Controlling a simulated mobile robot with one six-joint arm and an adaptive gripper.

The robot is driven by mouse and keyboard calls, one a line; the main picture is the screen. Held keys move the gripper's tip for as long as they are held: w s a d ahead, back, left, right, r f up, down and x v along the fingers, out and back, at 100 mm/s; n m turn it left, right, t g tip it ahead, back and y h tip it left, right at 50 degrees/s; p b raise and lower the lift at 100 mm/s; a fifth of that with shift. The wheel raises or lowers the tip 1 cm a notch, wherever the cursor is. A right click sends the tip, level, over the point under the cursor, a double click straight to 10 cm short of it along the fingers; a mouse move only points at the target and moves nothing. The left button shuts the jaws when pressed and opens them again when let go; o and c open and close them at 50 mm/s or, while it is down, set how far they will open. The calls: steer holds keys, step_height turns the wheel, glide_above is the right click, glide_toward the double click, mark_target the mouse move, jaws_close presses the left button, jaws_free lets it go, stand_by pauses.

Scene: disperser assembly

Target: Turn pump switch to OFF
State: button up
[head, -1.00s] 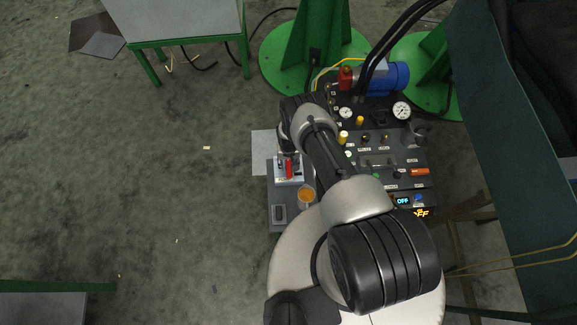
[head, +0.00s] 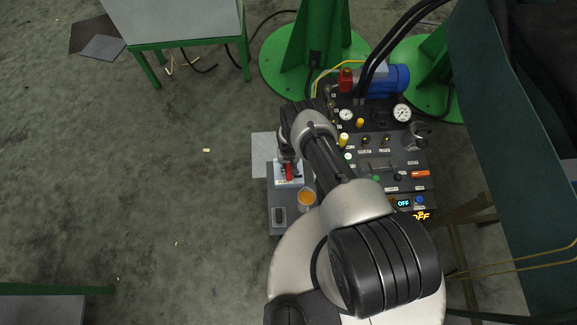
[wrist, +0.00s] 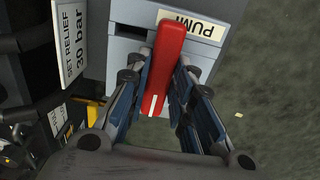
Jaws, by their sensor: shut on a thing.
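The pump switch is a red lever (wrist: 168,60) on a light grey block with a label reading "PUMP" (wrist: 190,24), upside down in the wrist view. In the head view the red lever (head: 289,173) shows at the left side of the black panel, below my wrist. My gripper (wrist: 167,72) has one finger on each side of the lever and is shut on it. A white mark shows at the lever's near end. In the head view my gripper (head: 288,162) is partly hidden by my own wrist. The lever's exact setting is hard to read.
The black control panel (head: 395,155) with gauges and knobs lies right of the lever. Its displays (head: 403,203) read "OFF". An amber cup (head: 306,197) stands close below the lever. Floor at left is open.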

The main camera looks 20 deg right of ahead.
jaws_close()
steer(key=n, duration=0.3)
steer(key=shift+n, duration=0.4)
steer(key=n, duration=1)
steer(key=shift+n, duration=2.1)
